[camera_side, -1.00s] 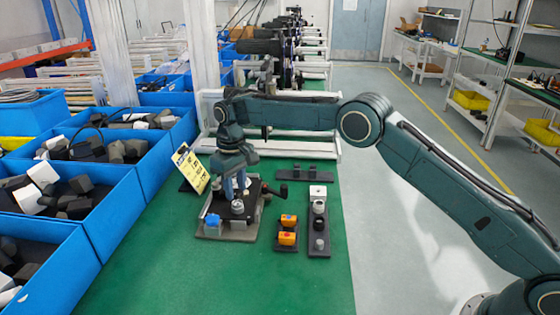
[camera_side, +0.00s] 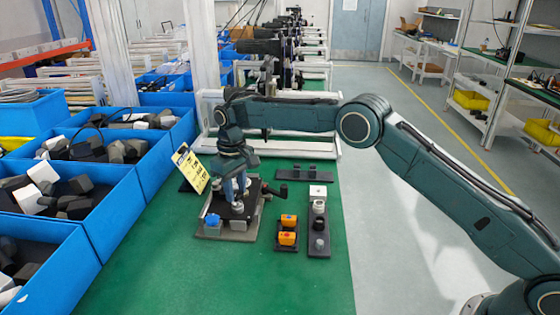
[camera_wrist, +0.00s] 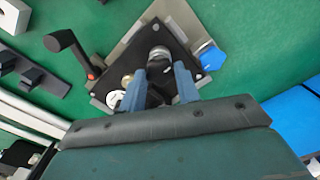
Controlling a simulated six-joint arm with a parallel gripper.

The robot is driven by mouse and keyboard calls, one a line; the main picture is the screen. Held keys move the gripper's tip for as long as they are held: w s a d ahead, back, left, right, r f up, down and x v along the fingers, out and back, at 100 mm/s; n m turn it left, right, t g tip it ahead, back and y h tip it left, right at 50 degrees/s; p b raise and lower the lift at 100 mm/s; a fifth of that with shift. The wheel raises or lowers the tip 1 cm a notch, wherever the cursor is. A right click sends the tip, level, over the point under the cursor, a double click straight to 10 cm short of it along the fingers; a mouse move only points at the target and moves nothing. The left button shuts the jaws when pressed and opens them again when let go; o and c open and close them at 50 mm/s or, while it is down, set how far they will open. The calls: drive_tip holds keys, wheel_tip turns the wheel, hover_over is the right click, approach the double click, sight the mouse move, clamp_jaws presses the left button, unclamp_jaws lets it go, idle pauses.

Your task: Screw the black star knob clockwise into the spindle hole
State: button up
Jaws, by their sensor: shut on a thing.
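My gripper (camera_side: 238,190) points down over the fixture's black plate (camera_side: 257,187). Its two blue fingers (camera_wrist: 160,88) are shut on a dark piece (camera_wrist: 158,94), which I take to be the black star knob; its star shape is mostly hidden between them. In the side view the fingers cover it. The spindle hole is not visible, and I cannot tell how far the knob sits in it. The plate also shows in the wrist view (camera_wrist: 125,71), with a grey round post (camera_wrist: 160,56) beside the fingers.
A black crank handle (camera_side: 276,190) sticks out at the plate's right. A blue knob (camera_side: 211,220) sits at the front left. Blue bins (camera_side: 84,215) line the left; the green front is clear.

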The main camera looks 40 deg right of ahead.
drive_tip(key=shift+f, duration=0.5)
idle(0.8)
drive_tip(key=shift+m, duration=0.3)
drive_tip(key=m, duration=0.5)
drive_tip(key=shift+m, duration=0.4)
drive_tip(key=m, duration=0.5)
drive_tip(key=shift+m, duration=0.6)
drive_tip(key=m, duration=0.6)
drive_tip(key=shift+r, duration=0.1)
drive_tip(key=m, duration=0.6)
drive_tip(key=shift+w+m, duration=0.1)
drive_tip(key=shift+m, duration=0.2)
